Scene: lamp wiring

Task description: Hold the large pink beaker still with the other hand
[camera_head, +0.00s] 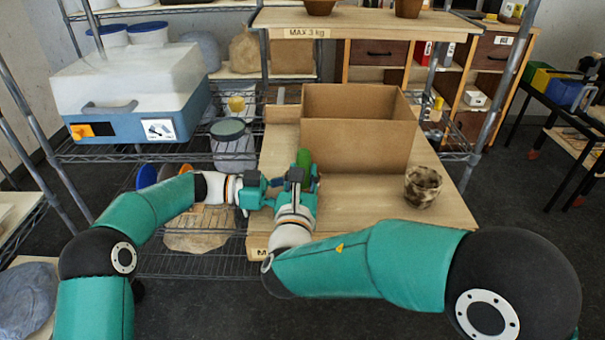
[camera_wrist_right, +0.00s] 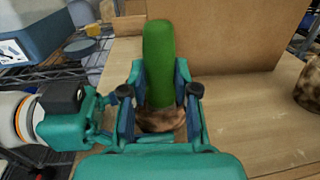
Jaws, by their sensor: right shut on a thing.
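No pink beaker shows in either view. A green rounded upright thing like a cactus (camera_head: 304,158) stands on the wooden shelf by the cardboard box; the right wrist view shows it (camera_wrist_right: 159,60) above a mottled brown pot or base (camera_wrist_right: 162,120). My right gripper (camera_head: 298,178) is shut on this green thing, with its fingers (camera_wrist_right: 160,92) on either side. My left gripper (camera_head: 270,188) is close beside it on the left, and the right wrist view shows it (camera_wrist_right: 105,115) too. Whether its fingers touch anything or are closed is hidden.
An open cardboard box (camera_head: 358,145) stands just behind the grippers. A mottled brown and cream pot (camera_head: 422,187) stands at the right of the wooden shelf (camera_head: 375,205). A lidded jar (camera_head: 232,145) and a blue-white case (camera_head: 135,95) are at left. The shelf between my right gripper and the pot is clear.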

